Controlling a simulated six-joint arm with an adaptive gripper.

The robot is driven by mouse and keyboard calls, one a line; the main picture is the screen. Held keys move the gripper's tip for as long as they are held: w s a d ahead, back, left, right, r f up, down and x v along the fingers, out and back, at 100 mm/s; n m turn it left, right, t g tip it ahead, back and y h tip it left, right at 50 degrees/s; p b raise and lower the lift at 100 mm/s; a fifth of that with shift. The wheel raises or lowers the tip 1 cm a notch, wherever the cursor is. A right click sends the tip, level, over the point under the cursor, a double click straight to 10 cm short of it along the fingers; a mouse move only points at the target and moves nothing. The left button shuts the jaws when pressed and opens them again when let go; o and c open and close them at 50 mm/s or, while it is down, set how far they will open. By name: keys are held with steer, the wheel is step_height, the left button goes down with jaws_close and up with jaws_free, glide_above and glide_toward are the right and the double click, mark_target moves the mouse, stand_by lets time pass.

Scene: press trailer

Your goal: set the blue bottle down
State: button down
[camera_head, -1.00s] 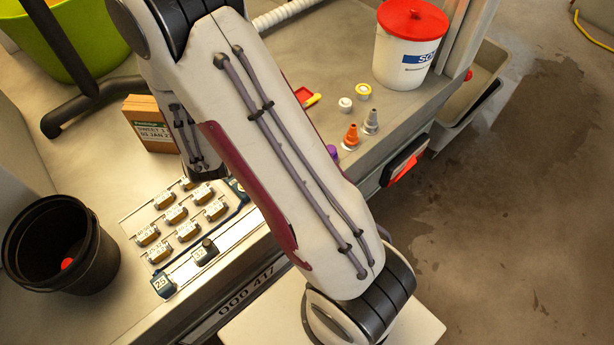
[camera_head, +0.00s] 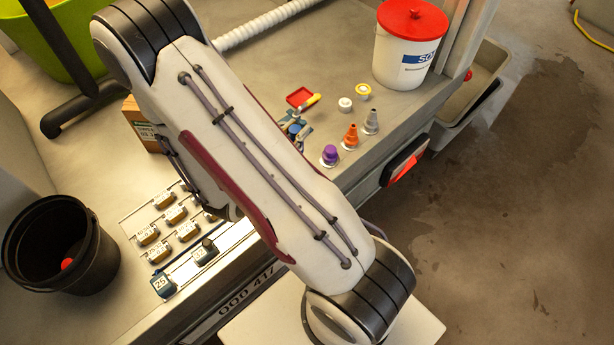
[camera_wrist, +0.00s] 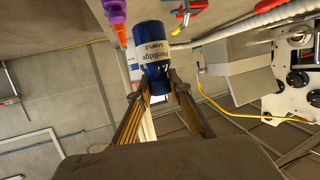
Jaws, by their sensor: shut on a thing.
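The blue bottle (camera_wrist: 153,62) shows in the wrist view, with a white label reading "Penridge SAMPLE". My gripper (camera_wrist: 158,84) is shut on it, with one finger on each side. In the head view my arm hides the gripper, and I cannot make out the bottle. Whether the bottle touches a surface cannot be told.
A purple nozzle (camera_head: 329,155), orange nozzle (camera_head: 351,136) and grey nozzle (camera_head: 371,121) stand near the right edge of the counter (camera_head: 270,75). A white bucket (camera_head: 404,60) stands behind; a black bucket (camera_head: 30,215) stands left.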

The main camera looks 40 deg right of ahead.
steer(key=shift+s+d+m+g, duration=0.3)
steer(key=shift+s+g, duration=0.1)
steer(key=shift+s, duration=0.45)
steer(key=shift+s+d+m+g, duration=0.2)
steer(key=shift+s+m+g, duration=0.15)
steer(key=shift+s, duration=0.45)
steer(key=shift+f, duration=0.1)
steer(key=shift+f, duration=2.8)
steer(key=shift+f, duration=0.1)
steer(key=shift+f, duration=2)
steer(key=shift+f, duration=0.1)
steer(key=c, duration=1.8)
jaws_free()
steer(key=shift+c, duration=0.2)
